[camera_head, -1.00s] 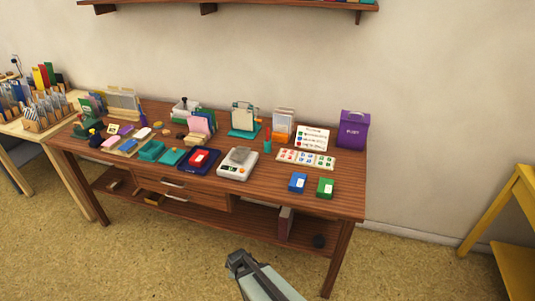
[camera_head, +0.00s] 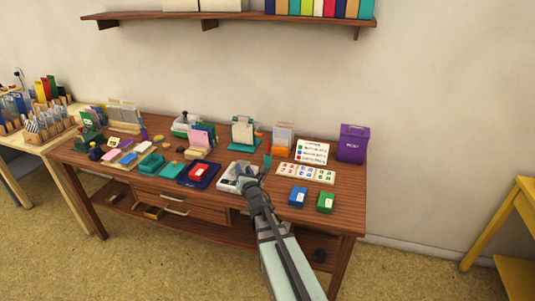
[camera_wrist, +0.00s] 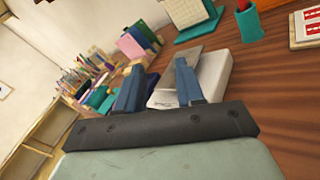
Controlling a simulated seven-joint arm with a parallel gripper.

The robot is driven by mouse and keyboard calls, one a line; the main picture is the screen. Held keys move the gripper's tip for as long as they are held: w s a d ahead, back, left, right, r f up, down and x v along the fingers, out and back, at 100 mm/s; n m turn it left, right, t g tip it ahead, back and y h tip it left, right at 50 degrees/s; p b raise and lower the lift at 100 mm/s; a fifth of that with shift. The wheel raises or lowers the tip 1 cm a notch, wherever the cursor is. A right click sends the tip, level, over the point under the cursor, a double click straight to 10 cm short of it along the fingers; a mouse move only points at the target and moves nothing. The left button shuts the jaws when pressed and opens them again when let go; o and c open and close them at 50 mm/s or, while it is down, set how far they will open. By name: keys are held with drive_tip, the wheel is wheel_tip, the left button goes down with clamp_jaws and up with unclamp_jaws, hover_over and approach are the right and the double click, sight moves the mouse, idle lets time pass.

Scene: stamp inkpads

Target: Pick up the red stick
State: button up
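A thin red stick (camera_wrist: 242,5) stands in a small teal cup (camera_wrist: 250,24) at the upper right of the wrist view, partly cut off by the top edge. In the head view the teal cup (camera_head: 267,161) is near the back of the table, and the stick is too small to see clearly there. My gripper (camera_wrist: 158,72) is open, its two blue-grey fingers apart with nothing held between them. In the head view my gripper (camera_head: 247,180) is over the white scale, in front of and left of the cup.
The white scale (camera_wrist: 215,75) lies just beyond the fingers. A teal stand (camera_head: 243,133) is left of and behind the cup. A stamp card (camera_head: 305,174) lies to its right, with blue (camera_head: 298,196) and green (camera_head: 325,202) boxes nearer the front edge.

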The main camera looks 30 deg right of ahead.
sight(268, 146)
drive_tip(key=s+d+n+h, duration=0.2)
drive_tip(key=d+n+h, duration=0.15)
drive_tip(key=d, duration=0.95)
drive_tip(key=shift+y, duration=0.35)
drive_tip(key=shift+a+x, duration=0.2)
drive_tip(key=shift+x, duration=3.3)
drive_tip(key=shift+a+x, duration=0.15)
drive_tip(key=shift+x, duration=3.3)
drive_tip(key=shift+w+f, duration=0.1)
drive_tip(key=shift+f, duration=0.05)
drive_tip(key=shift+c, duration=0.2)
clamp_jaws()
